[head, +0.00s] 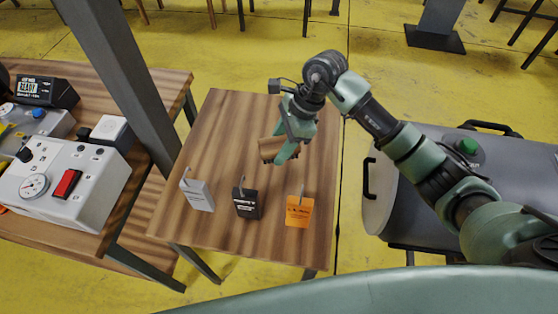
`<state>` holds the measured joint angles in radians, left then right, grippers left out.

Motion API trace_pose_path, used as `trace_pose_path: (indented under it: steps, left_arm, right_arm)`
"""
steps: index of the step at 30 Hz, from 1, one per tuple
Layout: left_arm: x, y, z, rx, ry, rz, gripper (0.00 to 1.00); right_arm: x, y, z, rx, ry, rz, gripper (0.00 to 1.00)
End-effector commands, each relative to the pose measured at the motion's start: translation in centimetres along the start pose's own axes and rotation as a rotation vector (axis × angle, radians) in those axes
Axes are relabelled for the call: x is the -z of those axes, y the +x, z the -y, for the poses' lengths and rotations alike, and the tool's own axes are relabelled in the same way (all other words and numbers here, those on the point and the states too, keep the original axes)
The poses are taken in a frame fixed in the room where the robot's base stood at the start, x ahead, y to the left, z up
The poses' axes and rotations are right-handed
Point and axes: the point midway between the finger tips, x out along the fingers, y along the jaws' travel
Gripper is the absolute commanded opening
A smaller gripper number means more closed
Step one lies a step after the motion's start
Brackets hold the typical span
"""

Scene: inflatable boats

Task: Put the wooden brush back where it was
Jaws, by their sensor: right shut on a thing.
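My right gripper (284,152) reaches in from the right over the far part of a small wooden table (225,125). It is shut on the wooden brush (269,148), a brown block partly hidden by the green fingers. The picture does not show clearly whether the brush touches the table top or is held just above it. My left gripper is not in view.
Three tags with hooks stand along the table's near side: grey (198,196), black (247,204) and orange (299,212). A bench with a white control box (62,187) is at left. A grey machine (400,200) stands at right. The table's far left is clear.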

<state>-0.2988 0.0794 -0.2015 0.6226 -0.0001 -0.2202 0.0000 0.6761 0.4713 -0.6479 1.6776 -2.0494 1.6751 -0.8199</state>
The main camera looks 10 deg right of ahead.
Motion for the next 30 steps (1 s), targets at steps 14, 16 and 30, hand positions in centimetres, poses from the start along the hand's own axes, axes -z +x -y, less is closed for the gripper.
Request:
trace_pose_path:
  steps: [14,16,30]
  left_arm:
    - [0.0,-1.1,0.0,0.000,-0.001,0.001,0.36]
    - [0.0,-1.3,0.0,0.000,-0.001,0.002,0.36]
    - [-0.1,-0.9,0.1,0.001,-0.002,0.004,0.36]
  right_arm:
    - [2.1,5.2,0.0,-0.003,0.003,0.003,0.07]
    - [2.5,6.3,0.0,-0.002,0.003,0.003,0.07]
    - [3.2,7.6,0.1,0.002,-0.001,0.001,0.48]
